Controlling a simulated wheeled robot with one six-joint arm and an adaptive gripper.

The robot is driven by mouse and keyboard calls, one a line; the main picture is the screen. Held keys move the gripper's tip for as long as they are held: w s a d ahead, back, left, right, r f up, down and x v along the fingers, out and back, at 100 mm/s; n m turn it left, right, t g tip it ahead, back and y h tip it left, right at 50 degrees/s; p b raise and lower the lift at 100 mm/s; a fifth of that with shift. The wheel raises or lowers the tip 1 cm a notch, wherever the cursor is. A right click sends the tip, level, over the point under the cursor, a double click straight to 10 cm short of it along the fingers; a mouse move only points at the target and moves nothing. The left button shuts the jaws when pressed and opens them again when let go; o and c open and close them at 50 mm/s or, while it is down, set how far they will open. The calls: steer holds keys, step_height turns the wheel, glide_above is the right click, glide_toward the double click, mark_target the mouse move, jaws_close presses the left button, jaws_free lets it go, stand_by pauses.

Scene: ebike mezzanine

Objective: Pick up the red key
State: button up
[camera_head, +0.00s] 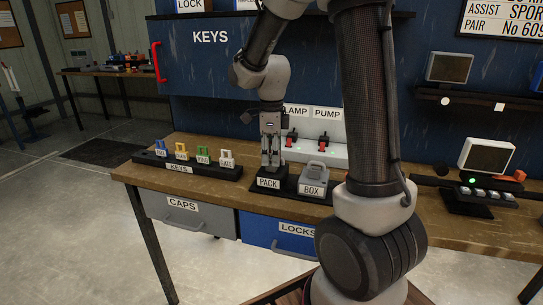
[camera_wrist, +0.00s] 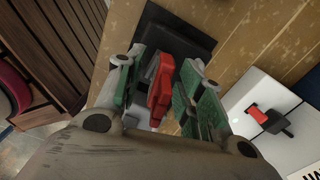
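The red key (camera_wrist: 160,88) shows in the wrist view between the two green-padded fingers of my gripper (camera_wrist: 162,82). Narrow gaps appear on both sides of the key, so the fingers look open around it. In the head view my gripper (camera_head: 270,158) points down over the black block labelled PACK (camera_head: 269,183). I cannot make out the red key in the head view, where the gripper covers that spot. The dark holder (camera_wrist: 178,35) lies beyond the fingertips in the wrist view.
A key rack (camera_head: 185,166) with blue, yellow, green and white keys stands to the left. A grey padlock-shaped BOX piece (camera_head: 313,178) stands close on the right. Behind is a white panel (camera_head: 325,152) with red LAMP and PUMP switches. The bench (camera_head: 225,150) has some bare room behind the rack.

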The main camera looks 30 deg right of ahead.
jaws_close()
